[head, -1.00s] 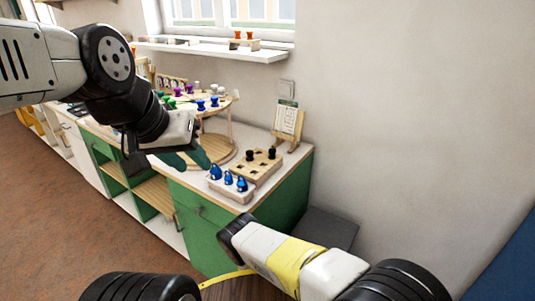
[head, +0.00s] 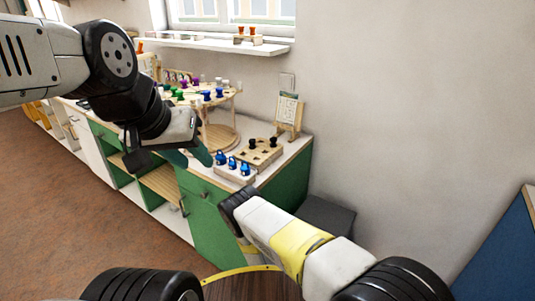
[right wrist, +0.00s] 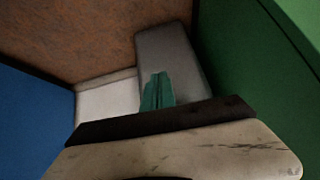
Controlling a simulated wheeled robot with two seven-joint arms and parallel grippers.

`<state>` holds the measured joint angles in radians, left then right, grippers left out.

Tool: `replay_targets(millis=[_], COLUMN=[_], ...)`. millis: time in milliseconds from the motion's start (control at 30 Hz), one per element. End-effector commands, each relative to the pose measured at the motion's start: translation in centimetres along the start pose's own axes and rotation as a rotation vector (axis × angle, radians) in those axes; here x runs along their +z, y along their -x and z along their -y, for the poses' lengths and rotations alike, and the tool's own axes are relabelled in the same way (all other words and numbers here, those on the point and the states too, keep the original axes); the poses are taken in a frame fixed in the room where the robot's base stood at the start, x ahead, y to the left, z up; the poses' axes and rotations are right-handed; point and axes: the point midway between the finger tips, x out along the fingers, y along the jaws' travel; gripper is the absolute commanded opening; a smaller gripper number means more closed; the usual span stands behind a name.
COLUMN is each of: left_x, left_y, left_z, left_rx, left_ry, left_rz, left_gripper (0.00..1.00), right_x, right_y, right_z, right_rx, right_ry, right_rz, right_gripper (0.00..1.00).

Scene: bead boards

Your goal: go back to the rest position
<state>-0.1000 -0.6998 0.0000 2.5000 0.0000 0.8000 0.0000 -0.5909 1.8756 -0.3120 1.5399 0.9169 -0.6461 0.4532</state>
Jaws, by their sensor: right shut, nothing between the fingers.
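My left gripper (head: 190,157) hangs in front of the counter in the head view. Its two teal fingers look apart, with nothing seen between them. My right arm reaches in from the bottom of the head view, and its gripper does not show there. In the right wrist view my right gripper (right wrist: 157,92) has its teal fingers together and empty, pointing down over a grey box (right wrist: 165,55) and the floor.
A green-fronted counter (head: 215,232) carries a board with blue knobs (head: 235,172), a wooden board with black knobs (head: 262,153) and a round wooden stand (head: 218,138). A grey box (head: 325,215) stands at its end. A blue panel (head: 495,265) is at the right. Brown floor (head: 60,230) is open at left.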

Motion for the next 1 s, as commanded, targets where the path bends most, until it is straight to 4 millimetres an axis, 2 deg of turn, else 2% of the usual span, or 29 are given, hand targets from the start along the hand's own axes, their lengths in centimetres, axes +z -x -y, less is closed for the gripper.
replay_targets(millis=[267, 367, 500, 700, 833, 1000], left_x=[0.0, 0.0, 0.0, 0.0, 0.0, 0.0], left_y=[0.0, 0.0, 0.0, 0.0, 0.0, 0.0], left_z=[0.0, 0.0, 0.0, 0.0, 0.0, 0.0], left_rx=[0.0, 0.0, 0.0, 0.0, 0.0, 0.0], left_ry=[0.0, 0.0, 0.0, 0.0, 0.0, 0.0], left_rz=[0.0, 0.0, 0.0, 0.0, 0.0, 0.0], left_gripper=[0.36, 0.36, 0.36, 0.36, 0.36, 0.36], right_x=[-5.4, -8.8, -14.2, -22.1, -27.0, -32.7], right_y=[3.6, 6.0, 10.7, 18.4, 23.9, 31.6], right_z=[6.1, 8.9, 12.4, 15.3, 15.8, 14.7], right_rx=[-0.041, -0.071, -0.127, -0.227, -0.297, -0.389], right_ry=[-0.05, -0.069, -0.087, -0.085, -0.066, -0.019], right_rz=[0.092, 0.142, 0.223, 0.316, 0.36, 0.396], right_gripper=[0.0, 0.0, 0.0, 0.0, 0.0, 0.0])
